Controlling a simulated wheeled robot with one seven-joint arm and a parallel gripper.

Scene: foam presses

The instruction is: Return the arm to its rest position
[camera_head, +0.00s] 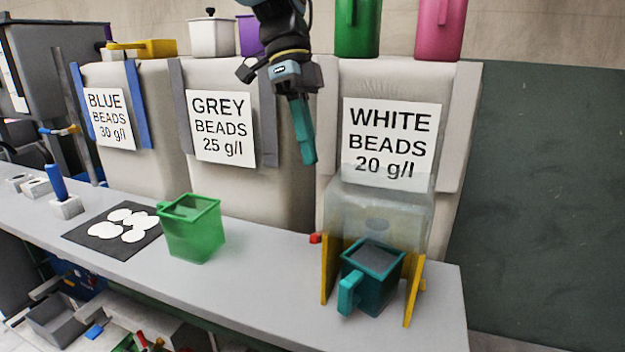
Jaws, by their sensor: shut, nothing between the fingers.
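My gripper (303,133) hangs from my arm at the top middle, in front of the bags between the grey beads and white beads signs. Its teal fingers point down and are shut, with nothing held. It is well above the bench and apart from the containers below it. My arm comes down from the top edge of the picture, and its upper part is out of view.
A teal scoop (371,275) with grey contents stands under a clear hopper (380,215) between yellow supports. A green translucent container (192,230) and a dark mat (90,236) with white discs are on the grey bench (270,285). Canisters, including a pink one (440,28), stand above.

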